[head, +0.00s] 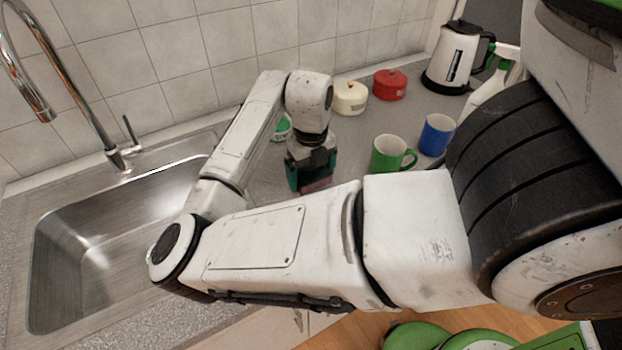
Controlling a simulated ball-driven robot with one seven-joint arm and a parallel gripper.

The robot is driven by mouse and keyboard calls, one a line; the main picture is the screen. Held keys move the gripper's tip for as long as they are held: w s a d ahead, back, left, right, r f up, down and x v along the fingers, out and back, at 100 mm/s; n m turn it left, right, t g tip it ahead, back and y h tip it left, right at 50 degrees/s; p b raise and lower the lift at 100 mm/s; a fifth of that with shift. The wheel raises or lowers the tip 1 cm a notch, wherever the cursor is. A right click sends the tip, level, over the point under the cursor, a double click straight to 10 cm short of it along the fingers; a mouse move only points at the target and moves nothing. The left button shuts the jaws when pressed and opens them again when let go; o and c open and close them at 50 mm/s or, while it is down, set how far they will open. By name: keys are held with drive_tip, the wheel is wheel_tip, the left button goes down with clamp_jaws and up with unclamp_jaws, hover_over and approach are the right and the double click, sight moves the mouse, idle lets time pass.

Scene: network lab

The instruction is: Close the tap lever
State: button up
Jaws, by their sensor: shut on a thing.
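The tap lever (130,132) is a thin metal stick rising from the right side of the chrome tap (84,92), tilted up and away from the tap's base. The tap stands behind the steel sink (62,222) at the left. My gripper (312,172) points down over the counter, well to the right of the lever and apart from it. It is shut on a small pink and teal block (319,185), perhaps a sponge. My gripper's fingers are small and dark, and they partly blend with the block.
A green mug (390,154) and a blue mug (437,134) stand right of my gripper. A cream pot (349,97), a red pot (390,85) and a kettle (458,60) stand along the back. A green tub (283,127) is partly hidden behind my arm.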

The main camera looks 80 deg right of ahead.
drive_tip(key=s+a+r+b, duration=0.1)
drive_tip(key=s+a+r, duration=0.6)
drive_tip(key=a+r, duration=0.3)
drive_tip(key=shift+s+a+r+b, duration=0.3)
drive_tip(key=shift+a+r+b, duration=0.05)
drive_tip(key=shift+a, duration=0.6)
